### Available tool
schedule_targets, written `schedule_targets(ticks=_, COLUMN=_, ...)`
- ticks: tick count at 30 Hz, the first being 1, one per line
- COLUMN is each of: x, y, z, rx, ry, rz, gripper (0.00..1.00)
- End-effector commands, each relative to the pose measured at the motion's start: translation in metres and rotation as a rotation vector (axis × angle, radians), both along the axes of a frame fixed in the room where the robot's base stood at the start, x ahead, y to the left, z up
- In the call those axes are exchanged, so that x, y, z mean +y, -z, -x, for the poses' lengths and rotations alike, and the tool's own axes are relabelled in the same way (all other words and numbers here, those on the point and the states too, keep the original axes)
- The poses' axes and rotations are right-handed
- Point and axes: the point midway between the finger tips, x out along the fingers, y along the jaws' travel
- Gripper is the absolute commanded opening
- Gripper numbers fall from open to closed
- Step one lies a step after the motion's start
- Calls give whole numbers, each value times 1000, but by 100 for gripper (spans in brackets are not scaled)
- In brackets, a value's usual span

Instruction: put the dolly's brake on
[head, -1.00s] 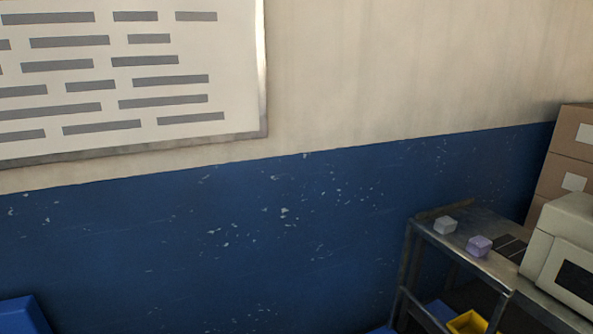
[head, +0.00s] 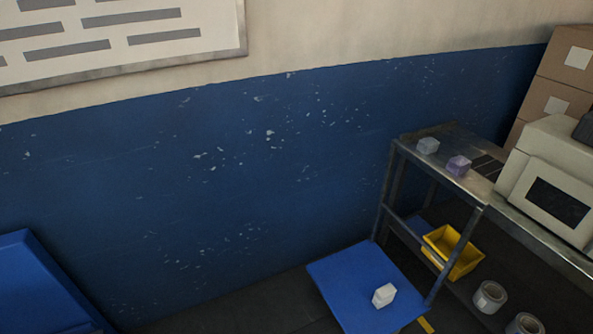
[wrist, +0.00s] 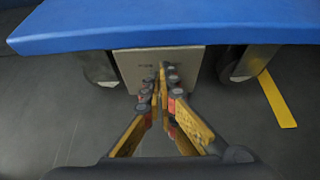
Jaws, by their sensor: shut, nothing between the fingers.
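The dolly is likely the low blue platform (head: 345,277) on the floor at the foot of the metal shelf in the head view, with a small white block (head: 384,295) on it. In the wrist view the near edge of a blue deck (wrist: 150,33) spans the top. A grey plate (wrist: 195,62) hangs below it, between two dark wheels (wrist: 238,66). My gripper (wrist: 162,72) is shut and empty, its fingertips in front of the plate; contact cannot be told. My fingers cover the plate's middle, and I cannot make out a brake lever.
A metal shelf (head: 480,205) stands right of the blue platform, with a yellow bin (head: 458,262) and rolls (head: 489,297) low down. Another blue object (head: 35,285) is at the lower left. A yellow floor stripe (wrist: 278,100) lies at right.

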Motion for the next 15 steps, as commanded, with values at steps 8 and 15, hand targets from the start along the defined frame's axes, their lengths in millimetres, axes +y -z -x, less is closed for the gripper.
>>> schedule_targets(ticks=8, x=-5, y=0, z=-2, rx=-2, ry=0, rz=2, gripper=0)
schedule_targets(ticks=15, x=-5, y=0, z=-3, rx=-1, ry=0, rz=1, gripper=0)
